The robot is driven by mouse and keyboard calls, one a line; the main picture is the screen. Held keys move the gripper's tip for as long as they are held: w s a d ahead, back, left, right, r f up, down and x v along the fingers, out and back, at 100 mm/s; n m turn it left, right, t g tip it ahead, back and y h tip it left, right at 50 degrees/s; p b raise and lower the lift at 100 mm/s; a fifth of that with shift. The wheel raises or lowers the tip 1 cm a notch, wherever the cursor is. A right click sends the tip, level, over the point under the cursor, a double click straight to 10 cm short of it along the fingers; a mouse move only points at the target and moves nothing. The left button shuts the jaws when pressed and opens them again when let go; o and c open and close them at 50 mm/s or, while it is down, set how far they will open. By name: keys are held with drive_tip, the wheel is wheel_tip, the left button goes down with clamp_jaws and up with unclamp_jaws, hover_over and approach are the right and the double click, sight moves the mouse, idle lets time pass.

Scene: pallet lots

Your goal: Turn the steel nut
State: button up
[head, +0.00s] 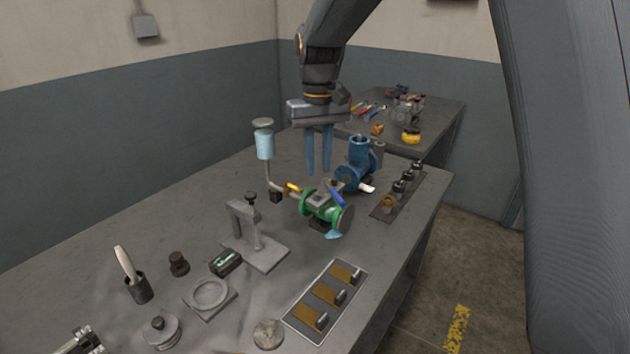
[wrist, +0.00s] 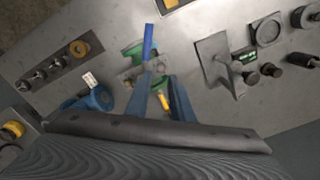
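A dark strip (head: 383,208) at the bench's right edge bears a row of fittings. One is a brass-coloured nut (head: 387,203); the others are dark, steel-looking fittings (head: 407,177). I cannot tell for sure which one is the steel nut. In the wrist view the strip (wrist: 68,70) lies at upper left, with the brass-coloured nut (wrist: 80,48) and a steel-looking fitting (wrist: 57,62). My gripper (head: 318,170) hangs above the bench, fingers down, left of the strip and apart from it. The wrist view shows a gap between the fingers (wrist: 164,92), with nothing held.
A tall light-blue cup on a stem (head: 265,145) stands left. A clamp stand (head: 255,240) and a hinged-plate panel (head: 328,300) are nearer.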

sight(316, 195)
drive_tip(key=shift+w+f, duration=0.15)
drive_tip(key=shift+f, duration=0.1)
drive_tip(key=shift+a+f+p, duration=0.2)
drive_tip(key=shift+f+p, duration=0.75)
drive_tip(key=shift+f, duration=2.55)
clamp_jaws()
